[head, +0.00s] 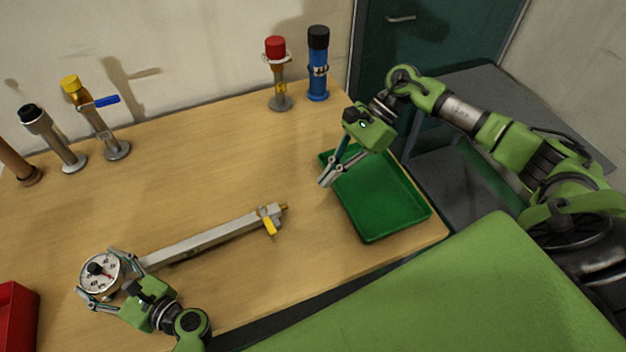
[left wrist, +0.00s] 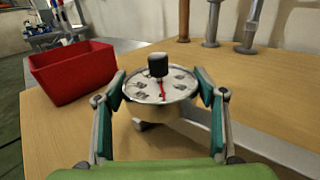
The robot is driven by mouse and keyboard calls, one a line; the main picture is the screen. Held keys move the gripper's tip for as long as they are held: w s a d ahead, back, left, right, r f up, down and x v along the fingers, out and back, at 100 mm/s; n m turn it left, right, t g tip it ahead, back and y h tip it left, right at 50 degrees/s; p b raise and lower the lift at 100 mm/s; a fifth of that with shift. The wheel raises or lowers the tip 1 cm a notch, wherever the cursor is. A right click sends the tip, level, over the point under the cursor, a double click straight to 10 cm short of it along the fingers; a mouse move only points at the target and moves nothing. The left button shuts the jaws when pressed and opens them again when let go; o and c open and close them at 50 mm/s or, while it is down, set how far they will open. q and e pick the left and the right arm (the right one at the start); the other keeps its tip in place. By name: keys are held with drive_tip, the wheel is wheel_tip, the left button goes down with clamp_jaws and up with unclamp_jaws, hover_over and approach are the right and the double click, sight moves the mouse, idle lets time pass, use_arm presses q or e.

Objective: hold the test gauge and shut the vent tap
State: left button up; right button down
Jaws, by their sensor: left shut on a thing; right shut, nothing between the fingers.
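The test gauge (head: 101,273) is a round white dial with a black knob on top and a red needle. It sits at the left end of a grey metal bar (head: 205,238) on the table and also shows in the left wrist view (left wrist: 161,88). My left gripper (head: 96,271) is shut on the gauge, one finger on each side. At the bar's right end is a tap with a yellow lever (head: 269,227), which looks like the vent tap. The lever points across the bar, toward the table's front. My right gripper (head: 325,183) is shut and empty, above the tray's left edge, apart from the tap.
A green tray (head: 400,227) lies at the table's right. Posts with red (head: 275,47) and blue (head: 318,75) parts stand at the back. A blue-handled post (head: 105,102) and other posts stand at the back left. A red bin (left wrist: 72,72) is beside the gauge.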

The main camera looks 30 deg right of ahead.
use_arm(q)
drive_tip(key=o, duration=1.8)
drive_tip(key=v, duration=1.2)
drive_tip(key=shift+c, duration=0.3)
drive_tip(key=c, duration=0.7)
